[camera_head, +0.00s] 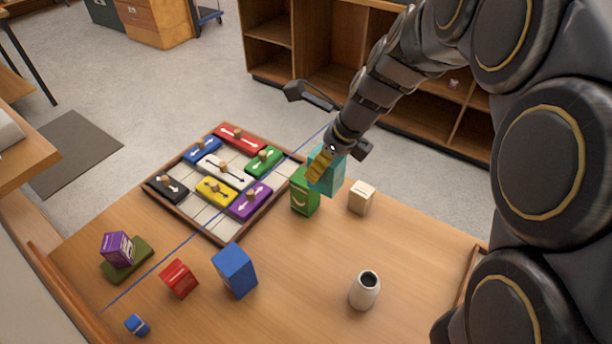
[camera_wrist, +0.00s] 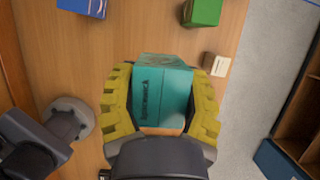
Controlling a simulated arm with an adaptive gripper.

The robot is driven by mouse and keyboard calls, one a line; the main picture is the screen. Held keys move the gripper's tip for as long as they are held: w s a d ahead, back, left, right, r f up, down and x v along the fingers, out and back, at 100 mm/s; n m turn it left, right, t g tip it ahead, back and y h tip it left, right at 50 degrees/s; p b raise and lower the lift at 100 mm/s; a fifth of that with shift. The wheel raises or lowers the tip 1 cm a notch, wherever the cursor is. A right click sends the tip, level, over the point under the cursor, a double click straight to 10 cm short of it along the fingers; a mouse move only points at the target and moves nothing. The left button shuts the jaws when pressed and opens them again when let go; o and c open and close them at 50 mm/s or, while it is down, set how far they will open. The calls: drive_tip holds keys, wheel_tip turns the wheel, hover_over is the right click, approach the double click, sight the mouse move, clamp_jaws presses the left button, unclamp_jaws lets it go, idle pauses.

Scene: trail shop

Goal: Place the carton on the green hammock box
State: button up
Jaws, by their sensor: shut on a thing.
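My gripper (camera_wrist: 162,108) is shut on a teal carton (camera_wrist: 163,85), its yellow fingers on both sides. Dark print shows on the carton's face. In the head view the carton (camera_head: 329,172) hangs partly behind my fingers and overlaps the upper right of the green hammock box (camera_head: 303,197). That box stands upright on the table, with a pale curved mark on its front. In the wrist view the green box (camera_wrist: 203,12) is at the top edge, apart from the carton and beyond it. How high the carton is above the box is hard to tell.
A cream block (camera_head: 361,197) stands just right of the green box. A tray of colored sliding blocks (camera_head: 222,240) lies left. A blue box (camera_head: 234,270), a red box (camera_head: 179,279), a purple box (camera_head: 117,248) and a white vase (camera_head: 365,290) stand nearer. The table's right-middle is clear.

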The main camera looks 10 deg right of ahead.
drive_tip(key=shift+a+r, duration=0.3)
drive_tip(key=shift+a, duration=0.15)
drive_tip(key=w+f, duration=0.3)
drive_tip(key=w, duration=0.1)
drive_tip(key=w+f, duration=0.2)
drive_tip(key=w, duration=0.2)
drive_tip(key=w+f, duration=0.3)
drive_tip(key=w, duration=0.2)
drive_tip(key=shift+f, duration=0.3)
drive_tip(key=shift+w+f, duration=0.4)
drive_tip(key=shift+f, duration=1.65)
drive_tip(key=shift+f, duration=0.1)
drive_tip(key=o, duration=1.1)
drive_tip(key=shift+f, duration=0.1)
